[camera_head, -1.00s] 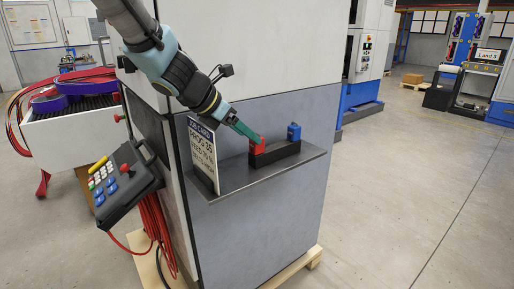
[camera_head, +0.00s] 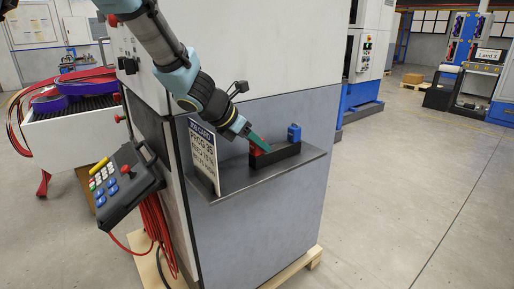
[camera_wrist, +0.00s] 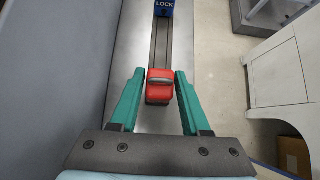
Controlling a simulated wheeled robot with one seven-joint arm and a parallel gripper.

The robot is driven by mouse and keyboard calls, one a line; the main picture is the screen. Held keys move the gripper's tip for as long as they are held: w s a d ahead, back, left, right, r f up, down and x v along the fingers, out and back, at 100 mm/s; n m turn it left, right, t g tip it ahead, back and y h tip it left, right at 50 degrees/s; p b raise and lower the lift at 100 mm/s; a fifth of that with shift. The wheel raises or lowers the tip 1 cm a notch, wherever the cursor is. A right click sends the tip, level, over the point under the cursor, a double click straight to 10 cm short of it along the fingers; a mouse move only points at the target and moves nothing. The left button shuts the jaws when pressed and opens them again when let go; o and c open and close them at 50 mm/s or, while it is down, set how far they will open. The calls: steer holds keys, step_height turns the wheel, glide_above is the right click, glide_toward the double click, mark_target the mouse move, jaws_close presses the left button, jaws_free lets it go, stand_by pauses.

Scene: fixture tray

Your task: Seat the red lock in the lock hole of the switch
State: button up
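The red lock (camera_wrist: 160,85) is at the near end of a long black holder (camera_wrist: 160,45) in the wrist view. It also shows in the head view (camera_head: 255,149), partly hidden by my gripper. My gripper (camera_wrist: 160,73) is open, with one green finger on each side of the red lock. A small gap shows between the lock and each finger. In the head view my gripper (camera_head: 266,148) reaches down to the holder from the upper left. I cannot tell which part is the switch or where its lock hole is.
A blue lock (camera_head: 294,132) stands at the holder's far end. The holder lies on a grey shelf (camera_head: 235,180) against the machine. An upright job card (camera_head: 203,155) stands left of it. A control pendant (camera_head: 125,185) with a red button hangs further left. The shelf's front strip is bare.

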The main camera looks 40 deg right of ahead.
jaws_close()
steer(key=shift+r, duration=0.15)
step_height(320, 180, up, 10)
steer(key=shift+f+p, duration=0.1)
steer(key=shift+p, duration=1.15)
